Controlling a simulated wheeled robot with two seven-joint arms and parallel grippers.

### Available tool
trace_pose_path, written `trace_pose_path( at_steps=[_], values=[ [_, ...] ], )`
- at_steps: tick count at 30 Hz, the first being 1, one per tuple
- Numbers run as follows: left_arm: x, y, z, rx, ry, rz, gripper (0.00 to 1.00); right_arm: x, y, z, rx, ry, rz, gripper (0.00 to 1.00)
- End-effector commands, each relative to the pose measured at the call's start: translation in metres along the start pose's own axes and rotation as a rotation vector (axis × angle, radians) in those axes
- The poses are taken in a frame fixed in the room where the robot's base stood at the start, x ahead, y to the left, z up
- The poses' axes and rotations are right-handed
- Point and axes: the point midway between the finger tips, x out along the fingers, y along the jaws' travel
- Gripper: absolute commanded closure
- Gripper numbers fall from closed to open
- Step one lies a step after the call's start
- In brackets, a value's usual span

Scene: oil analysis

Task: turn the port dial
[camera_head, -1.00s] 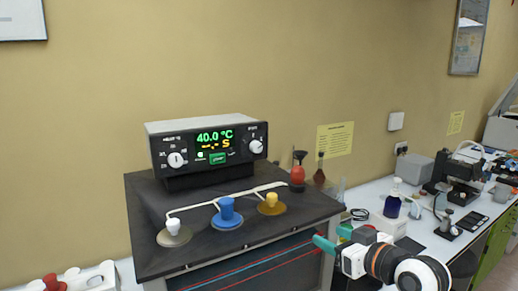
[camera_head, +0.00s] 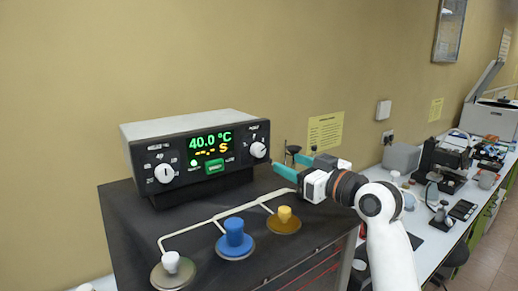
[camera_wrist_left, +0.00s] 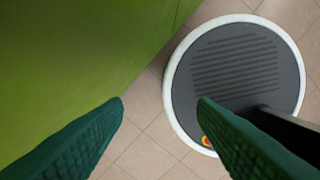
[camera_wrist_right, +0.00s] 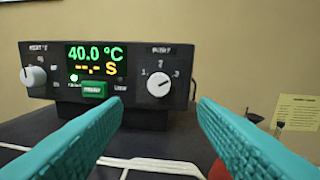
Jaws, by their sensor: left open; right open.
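The control box (camera_head: 197,148) sits on the dark bench top, its display reading 40.0 °C. It has a white dial on each side of its front. The right dial (camera_head: 258,150), with marks 1, 2 and 3 around it, also shows in the right wrist view (camera_wrist_right: 158,84); its pointer seems to lean toward the upper right. The left dial (camera_head: 164,173) is the other one; the small labels are hard to read. My right gripper (camera_head: 281,158) is open and empty, just right of the right dial and apart from it. My left gripper (camera_wrist_left: 160,100) is open and empty, over the floor.
White, blue (camera_head: 235,238) and yellow (camera_head: 285,218) stoppers stand on the bench top, joined by pale lines. A red bulb partly shows beside my right fingers in the right wrist view. A green cabinet (camera_wrist_left: 70,60) is beside my left gripper.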

Motion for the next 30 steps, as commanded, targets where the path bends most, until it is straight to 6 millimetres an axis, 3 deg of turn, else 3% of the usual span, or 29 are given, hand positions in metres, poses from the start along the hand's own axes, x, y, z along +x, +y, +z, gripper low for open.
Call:
trace_pose_path(
  at_steps=[7,15,21,30],
  values=[
    [-0.028,-0.022,-0.008,-0.006,0.016,-0.028,0.48,0.051,0.001,0.005,0.004,0.003,0.003,0.47],
    [-0.043,-0.014,-0.002,-0.002,0.010,-0.019,0.48,0.091,0.001,0.003,0.001,0.002,0.002,0.47],
    [-0.046,-0.010,0.002,-0.002,0.004,-0.014,0.48,0.102,0.001,0.001,0.000,0.001,0.001,0.47],
    [-0.046,-0.010,0.002,-0.003,0.004,-0.013,0.48,0.103,0.001,0.000,-0.001,0.000,0.000,0.48]
  ],
)
